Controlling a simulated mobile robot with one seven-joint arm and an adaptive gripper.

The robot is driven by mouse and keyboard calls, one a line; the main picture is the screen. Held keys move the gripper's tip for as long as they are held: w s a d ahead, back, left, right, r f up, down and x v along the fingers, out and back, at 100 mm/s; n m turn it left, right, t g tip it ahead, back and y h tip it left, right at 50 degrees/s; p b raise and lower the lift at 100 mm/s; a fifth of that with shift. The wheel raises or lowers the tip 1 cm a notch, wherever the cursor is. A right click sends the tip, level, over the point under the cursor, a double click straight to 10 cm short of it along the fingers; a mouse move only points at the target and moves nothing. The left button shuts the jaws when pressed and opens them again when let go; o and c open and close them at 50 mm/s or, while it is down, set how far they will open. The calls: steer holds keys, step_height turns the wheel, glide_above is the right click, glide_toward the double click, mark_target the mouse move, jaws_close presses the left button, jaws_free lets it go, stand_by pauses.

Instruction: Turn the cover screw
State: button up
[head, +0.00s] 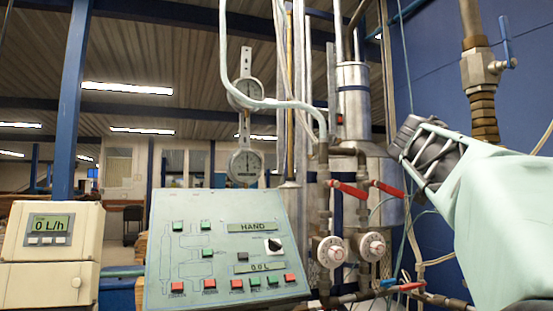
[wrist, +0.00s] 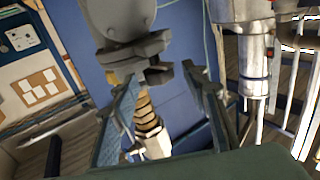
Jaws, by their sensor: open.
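The cover screw (head: 76,282) is a small round head on the lower cover (head: 40,287) of the beige meter (head: 50,250), at the far left of the head view. The wrist view does not show the screw. My gripper (head: 408,150) is at the right of the head view, far from the meter and higher than the screw. In the wrist view my gripper (wrist: 165,100) is open, with its two fingers spread and nothing held between them. A ribbed brass pipe fitting (wrist: 147,118) shows behind the fingers.
A sloped control panel (head: 215,255) stands between the meter and my gripper. Red-handled valves (head: 349,190), dials (head: 331,252) and pipes stand near my gripper. A brass valve (head: 481,68) hangs on the blue wall above my arm. The space in front of the meter looks clear.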

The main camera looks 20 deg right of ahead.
step_height(320, 180, up, 9)
steer(key=shift+d+r, duration=0.1)
steer(key=shift+r, duration=0.35)
stand_by(0.3)
stand_by(0.6)
